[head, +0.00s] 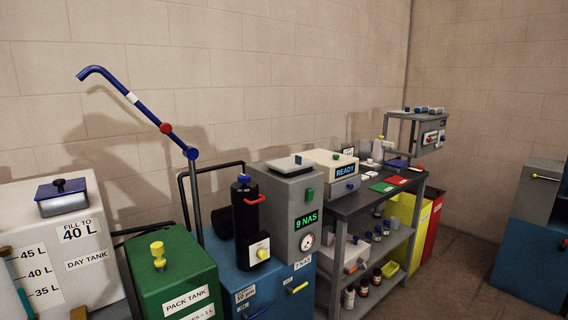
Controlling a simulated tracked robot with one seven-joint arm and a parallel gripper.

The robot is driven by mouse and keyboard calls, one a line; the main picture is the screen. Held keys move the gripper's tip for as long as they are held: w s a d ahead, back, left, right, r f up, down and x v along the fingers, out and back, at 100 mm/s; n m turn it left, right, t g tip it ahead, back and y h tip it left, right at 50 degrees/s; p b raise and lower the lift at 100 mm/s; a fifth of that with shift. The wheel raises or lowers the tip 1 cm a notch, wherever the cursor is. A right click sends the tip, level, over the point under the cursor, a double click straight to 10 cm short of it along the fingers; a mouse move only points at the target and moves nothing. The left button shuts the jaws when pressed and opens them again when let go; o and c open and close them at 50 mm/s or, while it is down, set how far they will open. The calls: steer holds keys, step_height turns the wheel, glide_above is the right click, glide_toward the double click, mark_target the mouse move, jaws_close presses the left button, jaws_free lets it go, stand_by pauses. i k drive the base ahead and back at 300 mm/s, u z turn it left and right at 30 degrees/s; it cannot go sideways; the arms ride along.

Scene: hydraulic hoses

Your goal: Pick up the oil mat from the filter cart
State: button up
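The likely filter cart (275,281) is a blue cabinet at bottom centre in the head view. It carries a black cylinder (247,220) with a red handle and a grey box (284,204) with a green "9 NAS" display and a round gauge. I cannot make out an oil mat on it. Much of its top is hidden by the cylinder and the box, and its lower part is cut off by the frame. My gripper is not in view.
A green pack tank (178,277) and a white day tank (88,237) stand to the left. A blue jointed pipe (140,107) rises behind the tanks. A grey shelved bench (352,205) with a "READY" instrument (333,173) stands right.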

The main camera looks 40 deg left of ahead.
mark_target(285, 165)
steer(key=u, duration=0.4)
steer(key=i, duration=1)
steer(key=u, duration=1.05)
steer(key=i, duration=0.9)
steer(key=u, duration=0.4)
steer(key=k, duration=0.85)
steer(key=u, duration=0.25)
steer(key=i, duration=0.85)
steer(key=z, duration=0.05)
